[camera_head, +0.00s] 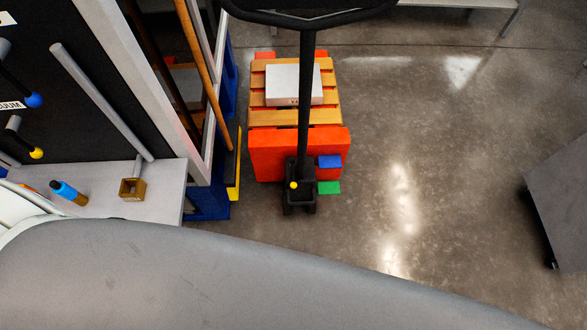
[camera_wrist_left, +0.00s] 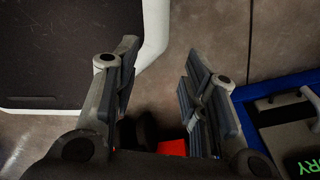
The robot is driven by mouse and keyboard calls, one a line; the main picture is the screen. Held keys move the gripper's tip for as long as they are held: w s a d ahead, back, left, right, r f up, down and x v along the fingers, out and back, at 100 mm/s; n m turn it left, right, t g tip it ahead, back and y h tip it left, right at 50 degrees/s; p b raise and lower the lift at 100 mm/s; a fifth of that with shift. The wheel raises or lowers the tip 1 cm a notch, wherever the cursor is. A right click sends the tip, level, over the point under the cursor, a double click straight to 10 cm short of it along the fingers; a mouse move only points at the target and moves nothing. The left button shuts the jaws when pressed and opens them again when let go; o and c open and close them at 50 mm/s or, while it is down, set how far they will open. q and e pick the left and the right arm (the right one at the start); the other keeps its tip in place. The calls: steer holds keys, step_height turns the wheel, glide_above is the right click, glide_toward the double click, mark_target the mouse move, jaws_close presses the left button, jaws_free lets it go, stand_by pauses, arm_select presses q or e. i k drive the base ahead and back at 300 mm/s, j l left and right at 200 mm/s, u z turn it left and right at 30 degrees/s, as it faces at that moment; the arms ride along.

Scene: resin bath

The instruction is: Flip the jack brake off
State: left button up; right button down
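The pallet jack (camera_head: 300,150) stands in the middle of the head view, with an orange-red body, a black upright handle (camera_head: 306,80) and a black base. A blue pedal (camera_head: 329,161) and a green pedal (camera_head: 328,188) stick out on the right of its base, and a yellow knob (camera_head: 293,185) sits on the base front. I cannot tell which one is the brake. My left gripper (camera_wrist_left: 160,62) shows only in the left wrist view. Its fingers are apart, with nothing between them, and a red patch (camera_wrist_left: 172,147) shows below them. My right gripper is in neither view.
A wooden pallet (camera_head: 265,101) with a white box (camera_head: 285,80) is on the jack. A rack with a blue frame (camera_head: 208,203) and a yellow edge stands close on its left. A grey ledge (camera_head: 165,200) holds a blue bottle (camera_head: 66,192).

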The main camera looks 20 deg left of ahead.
mark_target(292, 185)
steer(key=l, duration=0.45)
steer(key=k+l+u, duration=0.1)
steer(key=l, duration=0.4)
steer(key=k+l, duration=0.1)
steer(key=l, duration=0.35)
steer(key=k+l, duration=0.1)
steer(key=l, duration=0.4)
steer(key=k+l+u, duration=0.1)
steer(key=l, duration=0.35)
